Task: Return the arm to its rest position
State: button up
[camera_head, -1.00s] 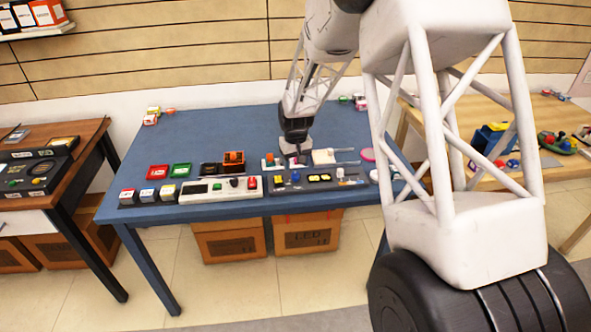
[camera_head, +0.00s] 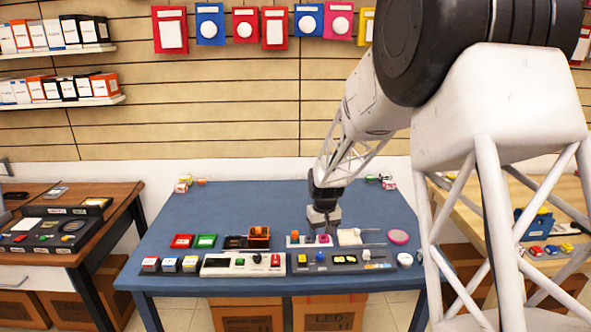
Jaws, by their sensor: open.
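My arm comes in from the upper right and covers the right side of the picture.
On the table stand a white control panel (camera_head: 222,266), a dark panel (camera_head: 318,268), a red box (camera_head: 181,241), a green box (camera_head: 205,241) and a pink disc (camera_head: 398,236). A wooden table (camera_head: 110,232) is at left.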

jog(key=s+d+r, duration=0.2)
jog(key=s+r, duration=0.8)
jog(key=s+d+r+m+t, duration=0.1)
jog(key=s+r, duration=0.2)
jog(key=s, duration=0.9)
jog(key=s+d+r, duration=0.2)
jog(key=s, duration=0.9)
jog(key=s+d+r+m+t, duration=0.1)
jog(key=s+r, duration=0.2)
jog(key=s, duration=0.9)
jog(key=shift+s+d+r+m+t, duration=0.3)
jog(key=shift+r, duration=0.05)
